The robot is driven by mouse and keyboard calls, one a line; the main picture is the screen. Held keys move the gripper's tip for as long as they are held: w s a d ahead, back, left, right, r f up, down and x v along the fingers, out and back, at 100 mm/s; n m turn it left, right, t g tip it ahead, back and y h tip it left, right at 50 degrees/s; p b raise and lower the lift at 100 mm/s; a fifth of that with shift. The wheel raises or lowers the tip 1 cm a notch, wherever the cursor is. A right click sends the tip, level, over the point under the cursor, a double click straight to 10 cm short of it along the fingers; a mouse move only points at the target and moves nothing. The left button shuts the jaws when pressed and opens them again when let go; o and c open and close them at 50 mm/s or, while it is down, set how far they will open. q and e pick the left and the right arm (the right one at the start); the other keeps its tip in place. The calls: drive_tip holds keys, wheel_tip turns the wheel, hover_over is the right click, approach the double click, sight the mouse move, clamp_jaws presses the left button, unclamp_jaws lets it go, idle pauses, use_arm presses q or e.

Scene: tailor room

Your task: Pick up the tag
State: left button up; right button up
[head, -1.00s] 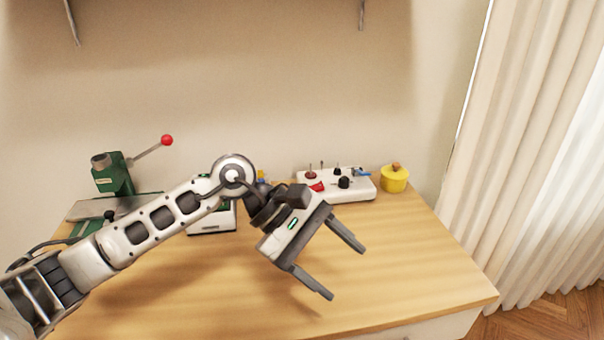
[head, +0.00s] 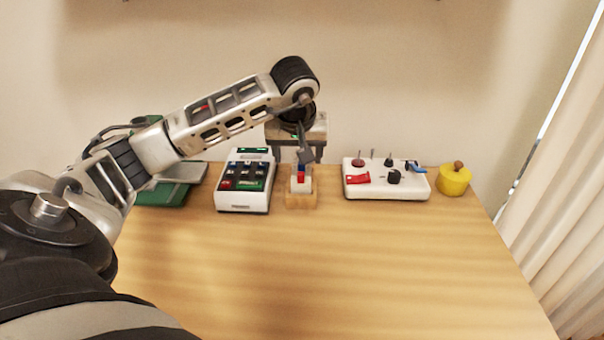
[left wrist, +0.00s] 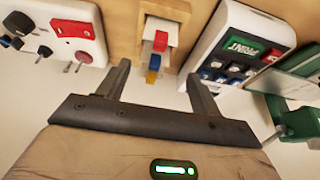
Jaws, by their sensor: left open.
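A wooden stand (head: 300,200) on the table holds a white piece with small red and blue parts (head: 300,177). In the left wrist view this coloured piece (left wrist: 158,45) shows red, yellow and blue ends. It looks most like the tag, but I cannot be sure. My left gripper (head: 298,155) is open just behind and above the stand in the head view. In the left wrist view, the coloured ends appear between the fingers of the left gripper (left wrist: 158,69), with no visible contact. My right gripper is not in view.
A white machine with keys (head: 245,182) stands left of the stand. A white panel with knobs and a red piece (head: 387,183) is to the right, then a yellow pot (head: 453,181). A green device (head: 165,192) is at far left. The front tabletop (head: 330,270) is clear.

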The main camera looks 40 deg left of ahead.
sight(301, 167)
use_arm(q)
drive_tip(key=shift+w+x, duration=0.15)
drive_tip(key=shift+x, duration=1.4)
drive_tip(key=shift+w+x, duration=0.15)
drive_tip(key=shift+x, duration=1.4)
drive_tip(key=shift+d+r, duration=0.1)
drive_tip(key=shift+d, duration=0.1)
drive_tip(key=c, duration=1)
